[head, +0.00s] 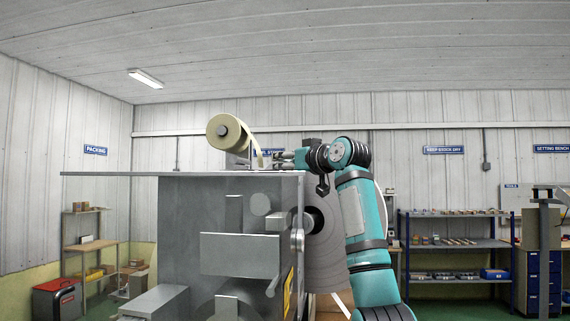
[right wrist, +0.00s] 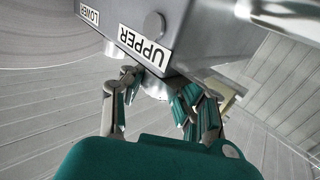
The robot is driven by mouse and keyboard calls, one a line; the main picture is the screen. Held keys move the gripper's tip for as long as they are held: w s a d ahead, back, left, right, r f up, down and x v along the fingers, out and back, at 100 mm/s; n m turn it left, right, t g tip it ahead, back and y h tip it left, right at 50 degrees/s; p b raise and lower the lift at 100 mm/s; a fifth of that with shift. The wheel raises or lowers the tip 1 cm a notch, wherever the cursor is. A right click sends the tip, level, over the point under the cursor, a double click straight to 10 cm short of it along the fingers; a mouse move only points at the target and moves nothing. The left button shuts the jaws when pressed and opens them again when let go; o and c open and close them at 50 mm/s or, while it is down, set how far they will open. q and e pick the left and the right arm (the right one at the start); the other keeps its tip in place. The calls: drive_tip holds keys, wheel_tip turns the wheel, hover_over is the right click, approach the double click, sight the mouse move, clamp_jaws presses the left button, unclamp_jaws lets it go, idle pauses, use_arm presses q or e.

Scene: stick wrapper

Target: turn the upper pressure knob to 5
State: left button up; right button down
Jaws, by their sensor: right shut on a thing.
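My right gripper (head: 278,158) is at the top of the grey machine (head: 225,215), near its right edge in the head view. In the right wrist view my right gripper (right wrist: 156,84) has its fingers shut on the upper pressure knob (right wrist: 154,91), a small silver knob below the UPPER label (right wrist: 145,48). The label appears upside down. The fingers hide much of the knob, and I cannot read any scale or number on it. The LOWER label (right wrist: 89,16) is farther left on the same housing. My left gripper is in neither view.
A cream roll (head: 229,132) stands above the machine's flat top plate (head: 120,174), with a strip hanging from it towards my right gripper. A large grey disc (head: 325,255) is behind my right arm. Shelves (head: 455,245) stand at the back right.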

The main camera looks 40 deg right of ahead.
drive_tip(key=shift+w+f+h, duration=0.1)
drive_tip(key=shift+f+h, duration=0.05)
drive_tip(key=shift+h, duration=0.25)
drive_tip(key=shift+a+m+g+h+b, duration=0.1)
drive_tip(key=shift+m+g+h+b, duration=0.2)
drive_tip(key=shift+m+h, duration=0.8)
drive_tip(key=shift+m+g+h, duration=0.8)
drive_tip(key=shift+m+h, duration=0.4)
drive_tip(key=shift+h, duration=0.8)
drive_tip(key=shift+f, duration=0.1)
drive_tip(key=c, duration=1.5)
unclamp_jaws()
drive_tip(key=o, duration=0.6)
drive_tip(key=shift+c, duration=0.2)
drive_tip(key=shift+r, duration=0.2)
drive_tip(key=shift+y, duration=0.3)
